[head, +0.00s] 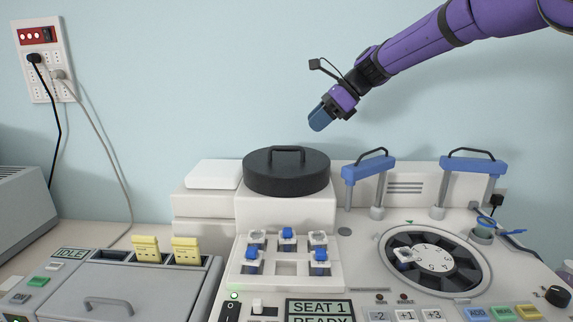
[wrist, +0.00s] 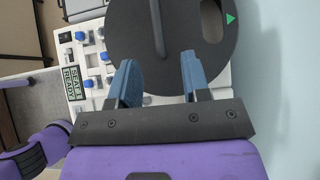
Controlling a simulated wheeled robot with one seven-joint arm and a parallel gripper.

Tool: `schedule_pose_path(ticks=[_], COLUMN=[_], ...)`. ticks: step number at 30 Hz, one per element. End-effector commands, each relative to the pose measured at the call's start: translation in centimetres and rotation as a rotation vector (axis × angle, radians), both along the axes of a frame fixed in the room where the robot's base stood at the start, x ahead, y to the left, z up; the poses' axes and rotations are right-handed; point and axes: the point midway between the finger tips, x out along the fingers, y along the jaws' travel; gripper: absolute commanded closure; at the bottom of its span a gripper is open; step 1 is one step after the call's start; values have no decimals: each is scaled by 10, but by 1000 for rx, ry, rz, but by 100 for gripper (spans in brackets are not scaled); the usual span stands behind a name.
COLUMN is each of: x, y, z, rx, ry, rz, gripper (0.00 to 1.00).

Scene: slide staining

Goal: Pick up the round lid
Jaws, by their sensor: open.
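The round lid (head: 287,177) is a black disc with a raised bar handle (head: 288,153) on top. In the head view it rests on a white block behind the rack of small cups. In the wrist view the lid (wrist: 187,75) fills the upper middle, with its handle (wrist: 157,28), a notch at the top and a green triangle. My gripper (head: 318,122) is above the lid and slightly right of it, apart from it. In the wrist view its blue fingers (wrist: 160,80) are apart with nothing between them. The wrist view does not show the exact gap to the handle.
A white rack (head: 285,269) with several blue-topped cups is in front of the lid. A black numbered carousel (head: 432,262) and two blue-handled posts (head: 368,168) stand to the right. A grey lidded unit (head: 120,290) with yellow clips is at left. Space above the lid is clear.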

Motion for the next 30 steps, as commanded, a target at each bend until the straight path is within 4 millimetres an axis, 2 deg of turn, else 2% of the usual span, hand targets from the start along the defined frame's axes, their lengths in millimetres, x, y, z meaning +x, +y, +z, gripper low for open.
schedule_pose_path(ticks=[9,17,27,30], x=[-1,-1,-4,-4], y=[32,41,72,76], z=[-31,-40,-69,-72], rx=[0,0,-1,-1], ry=[1,1,2,0], rz=[1,1,2,1], gripper=[57,57,57,57])
